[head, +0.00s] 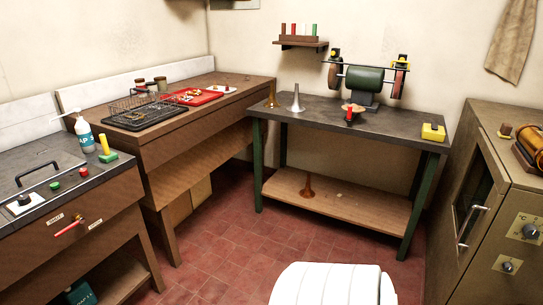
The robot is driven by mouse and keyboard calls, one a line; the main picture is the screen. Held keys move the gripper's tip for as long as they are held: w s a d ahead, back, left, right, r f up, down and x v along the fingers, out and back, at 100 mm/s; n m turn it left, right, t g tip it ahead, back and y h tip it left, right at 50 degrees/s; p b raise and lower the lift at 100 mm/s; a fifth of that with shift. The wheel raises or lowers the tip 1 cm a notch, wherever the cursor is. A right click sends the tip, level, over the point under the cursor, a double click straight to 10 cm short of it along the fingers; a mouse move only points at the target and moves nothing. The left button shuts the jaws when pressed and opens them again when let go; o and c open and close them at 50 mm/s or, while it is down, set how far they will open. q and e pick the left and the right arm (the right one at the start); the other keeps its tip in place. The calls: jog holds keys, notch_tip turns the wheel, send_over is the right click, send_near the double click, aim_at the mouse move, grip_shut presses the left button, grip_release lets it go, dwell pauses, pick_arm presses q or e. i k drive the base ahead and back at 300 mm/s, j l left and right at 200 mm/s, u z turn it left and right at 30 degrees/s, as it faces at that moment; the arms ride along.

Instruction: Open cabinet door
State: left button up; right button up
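A brown metal cabinet (447,262) stands at the right edge. Its door has a dark glass window (473,185) and a pale bar handle (472,226). The door looks shut against the cabinet's frame. The side at the right has two round knobs (528,230) on pale plates. The cabinet's lower part and right side are cut off by the picture. Neither of my grippers is in view.
A dark-topped workbench (322,112) with a green bench grinder (364,79) stands at the back, left of the cabinet. A wooden bench (190,128) and a grey-topped counter (40,215) line the left. Red tiled floor (225,262) is open between them.

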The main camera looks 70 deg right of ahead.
aim_at(451, 263)
jog(key=z, duration=0.45)
jog(key=i+z, duration=0.15)
jog(key=z, duration=0.25)
jog(key=j+z, duration=0.1)
jog(key=z, duration=0.35)
jog(key=i+j+z, duration=0.1)
jog(key=z, duration=2.25)
